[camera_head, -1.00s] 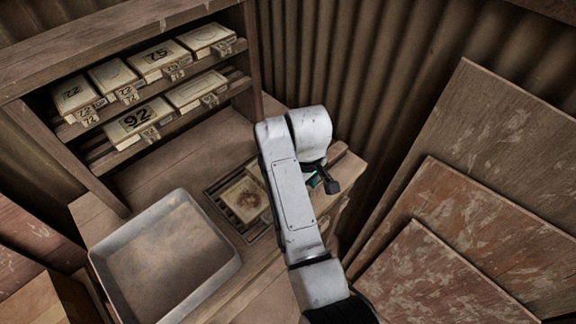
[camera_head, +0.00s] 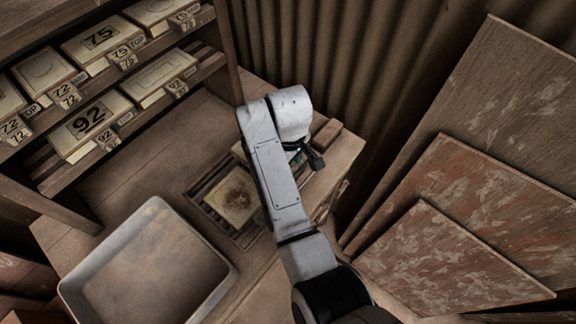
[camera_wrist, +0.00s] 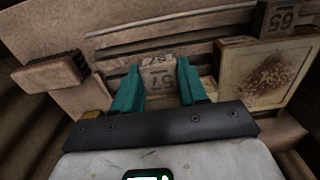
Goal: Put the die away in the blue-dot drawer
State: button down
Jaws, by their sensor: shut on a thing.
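My gripper (camera_wrist: 158,88) has teal fingers and is shut on a small pale block, seemingly the die (camera_wrist: 158,82), with upside-down digits on its faces. The die sits between the fingertips in the wrist view; the digits are hard to read. In the head view my gripper (camera_head: 298,155) is mostly hidden behind my arm, and the die cannot be made out. Drawer fronts (camera_head: 335,196) show partly at the bench's right side, beyond my arm. No blue dot can be made out in either view.
A tile with a brown mark (camera_head: 234,195) lies in a slatted frame left of my arm. A grey tray (camera_head: 218,284) stands at the front left. A shelf (camera_head: 130,93) holds numbered tiles. Large boards (camera_head: 440,262) lean at right. A block marked with digits (camera_wrist: 280,18) stands near the tile.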

jog(key=shift+f+b, duration=1.25)
jog(key=shift+f, duration=0.25)
jog(key=shift+r, duration=0.1)
jog(key=c, duration=0.6)
grip_release()
jog(key=shift+s, duration=0.1)
notch_tip(320, 180, up, 11)
jog(key=shift+f+p, duration=0.15)
jog(key=shift+p, duration=0.8)
jog(key=shift+r+p, duration=0.55)
jog(key=shift+r, duration=0.1)
